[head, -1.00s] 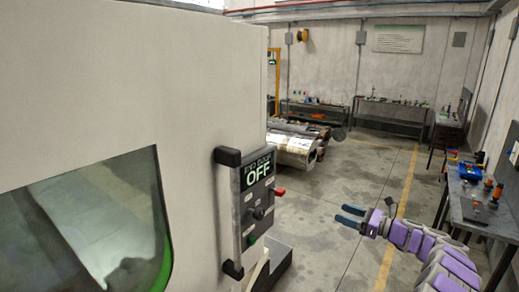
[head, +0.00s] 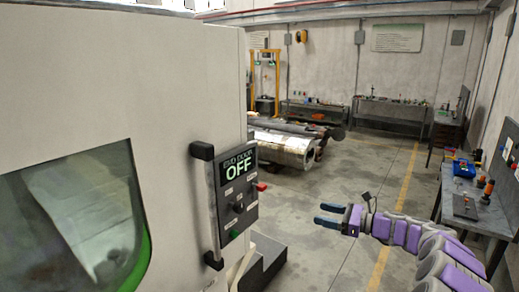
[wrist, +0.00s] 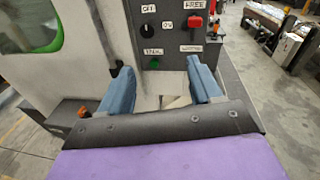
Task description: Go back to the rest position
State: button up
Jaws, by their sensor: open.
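My gripper (head: 329,216) is at the lower right of the head view, on my purple and grey arm. Its two blue fingers are apart with nothing between them, and they point left toward the machine's control panel (head: 236,192). The panel's screen reads OFF, with a knob and red and green buttons below. Floor shows between the fingertips and the panel in the head view. In the wrist view my gripper (wrist: 167,85) is open and empty, with the panel (wrist: 172,30) just beyond the fingers.
The large white machine (head: 100,80) fills the left. A workbench (head: 462,210) with tools and a blue box (head: 464,168) stands along the right wall. Metal barrels (head: 282,148) lie farther back. Floor (head: 370,180) with a yellow line is clear in the middle.

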jog(key=s+a+r+n+g+b, duration=0.1)
jog(key=s+a+n+g, duration=0.2)
jog(key=s+a, duration=0.35)
jog(key=s+a+r+n+g+b, duration=0.1)
jog(key=s+a+n+g, duration=0.2)
jog(key=a, duration=0.6)
jog(key=s+a+f+n+g+h+b, duration=0.1)
jog(key=s+a+n+h, duration=0.15)
jog(key=s, duration=0.45)
jog(key=s+a+f+n+g+h, duration=0.2)
jog(key=s+n, duration=0.2)
jog(key=s, duration=0.3)
jog(key=s+d+f+n+g+h+b, duration=0.1)
jog(key=s+f+n+h, duration=0.2)
jog(key=s, duration=0.5)
jog(key=s+f+n+h+b, duration=0.1)
jog(key=s+f+n+h, duration=0.15)
jog(key=s, duration=0.55)
jog(key=s+d+f+n+h+b, duration=0.2)
jog(key=s+d+f+n+h, duration=0.2)
jog(key=s+d+f, duration=0.3)
jog(key=s+d+h, duration=0.1)
jog(key=s+d, duration=0.3)
jog(key=s, duration=0.3)
jog(key=shift+w+a+f, duration=0.1)
jog(key=shift+o, duration=0.5)
